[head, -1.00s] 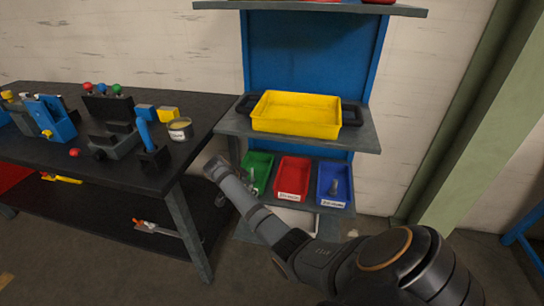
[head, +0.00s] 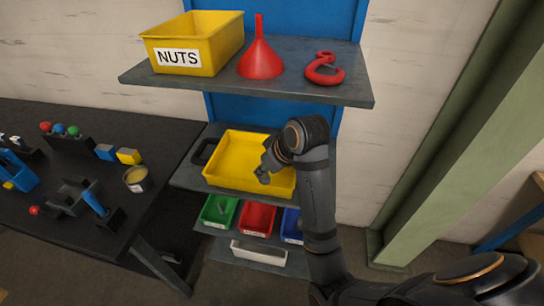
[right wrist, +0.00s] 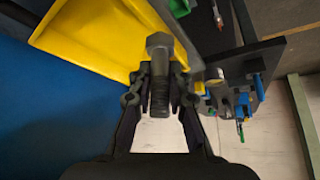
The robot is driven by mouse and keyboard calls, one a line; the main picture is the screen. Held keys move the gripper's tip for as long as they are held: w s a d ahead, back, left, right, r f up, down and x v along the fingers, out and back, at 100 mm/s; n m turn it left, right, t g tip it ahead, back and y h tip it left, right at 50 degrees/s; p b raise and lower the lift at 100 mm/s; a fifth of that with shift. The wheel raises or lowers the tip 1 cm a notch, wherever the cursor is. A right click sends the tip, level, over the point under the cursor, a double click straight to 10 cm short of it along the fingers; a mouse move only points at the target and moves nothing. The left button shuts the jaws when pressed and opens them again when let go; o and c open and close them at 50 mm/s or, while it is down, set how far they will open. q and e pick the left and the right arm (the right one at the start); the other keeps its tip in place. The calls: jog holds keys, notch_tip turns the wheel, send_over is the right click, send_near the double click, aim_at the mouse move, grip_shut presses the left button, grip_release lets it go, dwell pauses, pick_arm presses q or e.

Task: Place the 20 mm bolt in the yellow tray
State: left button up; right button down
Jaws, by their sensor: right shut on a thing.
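In the right wrist view the gripper (right wrist: 159,88) is shut on a grey metal bolt (right wrist: 159,46) with a hex head and threaded shank. The yellow tray (right wrist: 88,38) fills the upper left there. The bolt's length cannot be read. My left gripper is in neither view.
Green (head: 219,212), red (head: 257,218) and blue (head: 291,227) bins sit below. A dark workbench (head: 150,215) stands left.

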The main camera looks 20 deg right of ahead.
jog(key=shift+w+a, duration=0.1)
jog(key=shift+w, duration=0.05)
jog(key=w+d+f+p, duration=0.1)
jog(key=w+d+f, duration=0.1)
jog(key=w, duration=0.1)
jog(key=w+d+f+p, duration=0.1)
jog(key=w+d+f, duration=0.1)
jog(key=w+f, duration=0.1)
jog(key=w+d+f+p, duration=0.1)
jog(key=w+d+f, duration=0.1)
jog(key=w, duration=0.3)
jog(key=shift+f, duration=0.75)
jog(key=shift+w+d+f+p, duration=0.3)
jog(key=shift+w+f, duration=0.15)
jog(key=shift+f, duration=0.2)
notch_tip(320, 180, down, 2)
jog(key=shift+f+p, duration=0.15)
jog(key=shift+p, duration=0.55)
jog(key=shift+f, duration=0.4)
jog(key=c, duration=1.3)
grip_release()
jog(key=shift+f, duration=0.15)
